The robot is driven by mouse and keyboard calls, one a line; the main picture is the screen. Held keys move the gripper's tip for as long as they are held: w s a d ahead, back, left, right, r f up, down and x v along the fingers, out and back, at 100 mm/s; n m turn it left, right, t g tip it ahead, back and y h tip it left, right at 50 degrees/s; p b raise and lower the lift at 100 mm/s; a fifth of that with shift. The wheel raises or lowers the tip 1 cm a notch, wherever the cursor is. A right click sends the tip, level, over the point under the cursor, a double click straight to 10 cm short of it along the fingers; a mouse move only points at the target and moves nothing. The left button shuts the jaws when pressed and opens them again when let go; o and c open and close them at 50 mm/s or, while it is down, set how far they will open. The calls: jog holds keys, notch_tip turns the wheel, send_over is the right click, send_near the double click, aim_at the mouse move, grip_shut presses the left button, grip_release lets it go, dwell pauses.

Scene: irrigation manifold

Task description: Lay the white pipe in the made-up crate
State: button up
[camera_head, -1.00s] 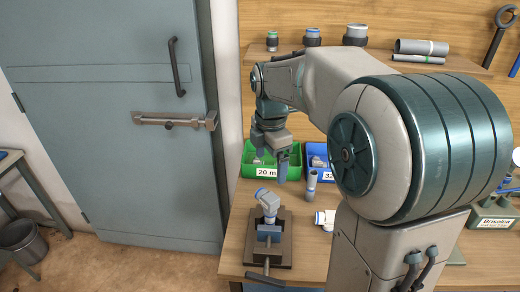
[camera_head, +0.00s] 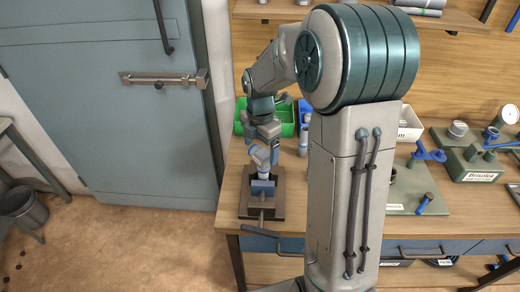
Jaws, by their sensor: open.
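My gripper (camera_head: 267,146) hangs at the left of the bench, close above a pale elbow fitting with blue collars (camera_head: 262,158). It is open; its fingers are small here, and I cannot tell whether they touch the fitting. The fitting stands upright in a dark vise with blue jaws (camera_head: 246,207). I cannot say whether it is the white pipe. A short grey upright pipe piece (camera_head: 303,147) stands to the right, partly hidden by my arm. I cannot pick out a made-up crate; my arm covers the middle of the bench.
A white bin (camera_head: 411,128) is right of my arm. Green test fixtures (camera_head: 475,165) fill the right bench. The vise handle (camera_head: 260,231) sticks out over the front edge.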

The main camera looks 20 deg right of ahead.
aim_at(260, 150)
jog(key=shift+f, duration=1.05)
jog(key=c, duration=1.2)
jog(key=shift+r+p, duration=3.45)
jog(key=shift+r, duration=4.2)
jog(key=shift+c, duration=0.4)
